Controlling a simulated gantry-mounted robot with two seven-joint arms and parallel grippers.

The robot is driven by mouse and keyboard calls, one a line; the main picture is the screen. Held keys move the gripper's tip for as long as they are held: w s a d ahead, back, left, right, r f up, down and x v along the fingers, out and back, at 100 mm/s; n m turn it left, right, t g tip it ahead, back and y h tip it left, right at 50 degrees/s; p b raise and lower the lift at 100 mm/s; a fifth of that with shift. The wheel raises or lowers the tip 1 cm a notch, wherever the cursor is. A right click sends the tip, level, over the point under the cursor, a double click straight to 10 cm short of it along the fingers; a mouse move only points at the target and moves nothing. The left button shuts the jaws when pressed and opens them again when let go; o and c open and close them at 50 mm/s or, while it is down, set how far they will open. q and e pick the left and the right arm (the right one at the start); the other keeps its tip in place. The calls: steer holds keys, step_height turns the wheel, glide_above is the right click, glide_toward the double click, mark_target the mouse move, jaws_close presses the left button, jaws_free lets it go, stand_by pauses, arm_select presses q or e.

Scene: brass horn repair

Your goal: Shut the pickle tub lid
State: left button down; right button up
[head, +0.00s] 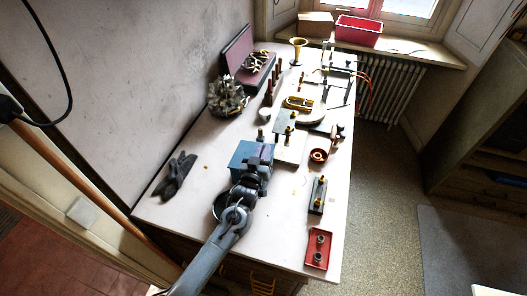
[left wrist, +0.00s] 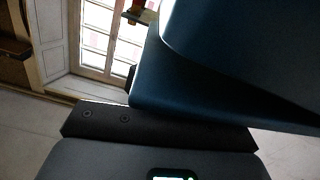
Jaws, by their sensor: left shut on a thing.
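The blue pickle tub (head: 240,156) stands on the near half of the white workbench, partly hidden behind my left arm. My left gripper (head: 262,158) is at its right side and covers much of it. In the left wrist view, dark blue surfaces (left wrist: 225,60) fill the upper right, very close to the camera. A dark finger bar of my gripper (left wrist: 155,130) lies against their lower edge. The left gripper is shut on a blue part of the tub, seemingly its lid. The lid's exact angle is hidden. My right gripper is not in view.
Dark gloves (head: 176,175) lie left of the tub on the workbench (head: 200,205). A red tray (head: 320,248) and a black block with brass parts (head: 318,195) lie to the right.

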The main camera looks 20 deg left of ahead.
arm_select(q)
steer(key=c, duration=1.2)
jaws_free()
steer(key=shift+r, duration=0.15)
steer(key=shift+r, duration=0.3)
steer(key=r, duration=0.3)
steer(key=shift+s+d+r, duration=0.1)
steer(key=shift+d+r, duration=0.2)
steer(key=shift+d, duration=0.05)
steer(key=s+d+r, duration=0.3)
steer(key=d+r, duration=0.3)
steer(key=d, duration=0.4)
steer(key=shift+s+d+r, duration=0.2)
steer(key=shift+s+r, duration=0.05)
steer(key=shift+s, duration=0.1)
steer(key=shift+r, duration=0.1)
